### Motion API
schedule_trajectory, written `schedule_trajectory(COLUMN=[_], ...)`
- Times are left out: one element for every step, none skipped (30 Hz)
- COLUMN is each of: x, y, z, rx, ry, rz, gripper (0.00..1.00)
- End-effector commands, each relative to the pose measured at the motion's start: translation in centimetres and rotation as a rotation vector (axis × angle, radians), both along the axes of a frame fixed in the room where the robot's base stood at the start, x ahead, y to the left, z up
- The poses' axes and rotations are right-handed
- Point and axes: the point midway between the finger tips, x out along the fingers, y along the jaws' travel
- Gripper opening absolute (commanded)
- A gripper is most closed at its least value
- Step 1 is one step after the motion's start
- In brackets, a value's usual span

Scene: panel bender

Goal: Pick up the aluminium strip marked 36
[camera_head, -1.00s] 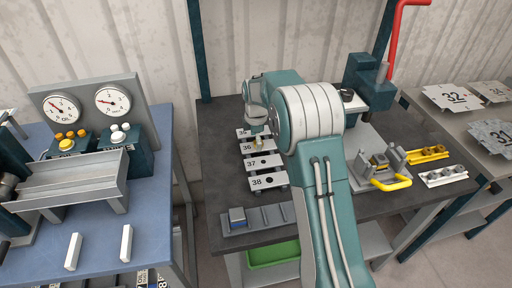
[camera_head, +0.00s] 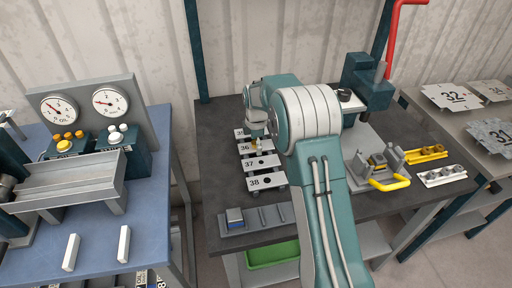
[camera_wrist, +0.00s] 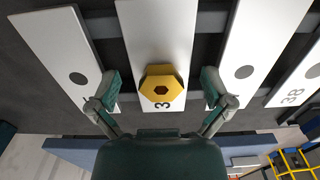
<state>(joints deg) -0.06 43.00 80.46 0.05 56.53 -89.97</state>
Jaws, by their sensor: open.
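The white aluminium strip marked 36 (camera_head: 247,147) lies in a row of strips on the dark bench, between strip 35 (camera_head: 240,134) and strip 37 (camera_head: 251,164). In the wrist view the middle strip (camera_wrist: 158,35) shows a 3, with its second digit hidden. A yellow hexagonal piece (camera_wrist: 161,89) with a dark central hole sits on this strip and covers part of the marking. My gripper (camera_wrist: 161,92) is open above the strip, one finger on each side of it and of the yellow piece. I cannot tell the exact height of the fingertips.
Neighbouring strips lie close on both sides, including strip 38 (camera_head: 262,181). A fixture with a yellow handle (camera_head: 390,184) is to the right, a blue bench with gauges (camera_head: 60,108) to the left.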

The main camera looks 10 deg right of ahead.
Motion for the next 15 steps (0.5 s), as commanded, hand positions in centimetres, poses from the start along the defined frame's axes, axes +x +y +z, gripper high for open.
schedule_trajectory(x=[0.0,0.0,0.0,0.0,0.0,0.0,0.0,0.0,0.01,0.01,0.01,0.01,0.02,0.02,0.02], y=[0.03,0.05,0.08,0.09,0.09,0.09,0.09,0.09,0.09,0.09,0.09,0.1,0.1,0.1,0.1], z=[0.0,0.0,0.0,0.0,0.0,0.0,0.01,0.01,0.01,0.0,-0.01,-0.03,0.0,-0.01,-0.02], rx=[0.0,-0.001,-0.001,-0.001,-0.001,-0.001,-0.001,-0.001,-0.001,-0.001,-0.001,-0.001,-0.001,-0.001,-0.001], ry=[0.0,0.0,0.0,0.0,0.0,0.0,0.0,0.0,0.0,0.0,0.0,0.0,0.0,0.0,0.0], rz=[0.0,0.0,0.0,0.0,0.0,0.0,0.0,0.0,0.0,0.0,0.0,0.0,0.0,0.0,0.0], gripper=[1.0,1.0,1.0,0.96,0.82,0.64,0.51,0.38,0.2,0.19,0.19,0.19,0.19,0.19,0.19])
